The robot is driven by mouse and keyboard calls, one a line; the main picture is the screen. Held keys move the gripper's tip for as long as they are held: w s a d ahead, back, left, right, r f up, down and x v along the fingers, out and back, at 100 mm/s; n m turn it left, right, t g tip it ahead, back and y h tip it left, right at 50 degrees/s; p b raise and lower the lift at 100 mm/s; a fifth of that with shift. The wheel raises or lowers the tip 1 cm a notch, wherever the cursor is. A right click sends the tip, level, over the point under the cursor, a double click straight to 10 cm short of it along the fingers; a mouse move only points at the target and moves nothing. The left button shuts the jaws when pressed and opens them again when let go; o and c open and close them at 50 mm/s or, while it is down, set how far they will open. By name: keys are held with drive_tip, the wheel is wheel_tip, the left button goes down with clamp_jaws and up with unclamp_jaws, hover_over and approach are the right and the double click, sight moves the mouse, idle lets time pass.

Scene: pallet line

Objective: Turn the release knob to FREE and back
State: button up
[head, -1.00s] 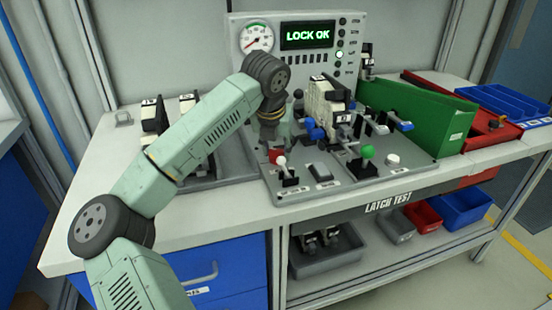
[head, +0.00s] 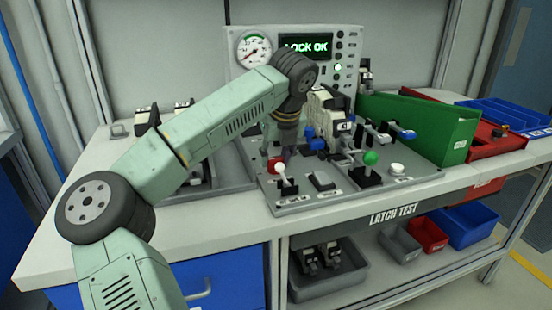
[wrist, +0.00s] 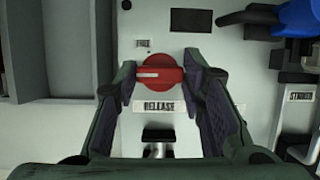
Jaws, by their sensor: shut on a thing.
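The red release knob (wrist: 160,73) sits between my fingertips in the wrist view, above the RELEASE label (wrist: 160,107). Its pale pointer line lies level and points left. A small label, seemingly FREE (wrist: 143,43), is at the knob's upper left. My gripper (wrist: 160,83) is shut on the knob, one finger at each side. In the head view the knob (head: 275,165) shows only partly below my gripper, at the left of the test panel (head: 345,190). The display (head: 306,46) reads LOCK OK.
A green-balled lever (head: 371,159) and a latch unit with blue parts (head: 328,112) stand to the right. A green sloped bin (head: 425,125) is farther right.

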drive_tip(key=shift+r, duration=0.1)
drive_tip(key=o, duration=1.1)
drive_tip(key=shift+o, duration=0.2)
drive_tip(key=v, duration=1.2)
